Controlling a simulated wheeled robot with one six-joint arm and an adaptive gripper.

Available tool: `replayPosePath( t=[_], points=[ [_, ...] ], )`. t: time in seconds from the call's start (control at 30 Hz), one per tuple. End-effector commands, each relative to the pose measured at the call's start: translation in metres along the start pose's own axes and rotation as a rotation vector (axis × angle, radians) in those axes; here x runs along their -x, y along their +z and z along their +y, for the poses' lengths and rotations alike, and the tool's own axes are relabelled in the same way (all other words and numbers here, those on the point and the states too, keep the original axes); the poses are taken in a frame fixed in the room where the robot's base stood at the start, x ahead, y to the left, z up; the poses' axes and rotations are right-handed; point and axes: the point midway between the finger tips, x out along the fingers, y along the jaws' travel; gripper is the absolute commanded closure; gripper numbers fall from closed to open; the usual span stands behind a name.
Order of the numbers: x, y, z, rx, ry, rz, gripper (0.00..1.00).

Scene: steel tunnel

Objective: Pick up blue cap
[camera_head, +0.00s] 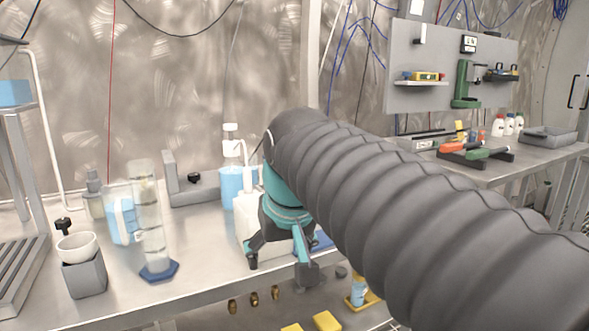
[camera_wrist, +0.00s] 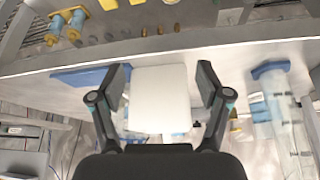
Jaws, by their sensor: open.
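I cannot make out a blue cap for certain in either view. My gripper (camera_head: 280,262) is open above the table's front part, pointing down. In the wrist view its two fingers (camera_wrist: 163,78) stand on either side of a white block-shaped thing (camera_wrist: 160,100), with gaps on both sides. A white container (camera_head: 244,222) shows behind my gripper in the head view. A flat blue thing (camera_head: 322,240) lies just right of the gripper, partly hidden by my arm; it also shows left of the fingers in the wrist view (camera_wrist: 88,78).
A clear cylinder (camera_head: 150,215) on a blue hexagonal base (camera_head: 159,270) stands left of the gripper. A grey block with a white bowl (camera_head: 77,246) is farther left. A blue-filled bottle (camera_head: 231,180) stands behind. The table's front edge (camera_head: 190,300) is close.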

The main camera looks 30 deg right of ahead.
Motion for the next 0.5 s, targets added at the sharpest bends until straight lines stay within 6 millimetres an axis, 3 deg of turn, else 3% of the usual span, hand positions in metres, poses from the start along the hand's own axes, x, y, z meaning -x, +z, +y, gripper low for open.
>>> replayPosePath(
  t=[0.03,0.1,0.5],
  points=[
    [0.01,-0.023,0.006,-0.019,0.011,-0.004,0.24],
    [0.024,-0.049,0.012,-0.041,0.023,-0.01,0.24],
    [0.087,-0.174,0.058,-0.184,0.09,-0.046,0.24]
  ],
)
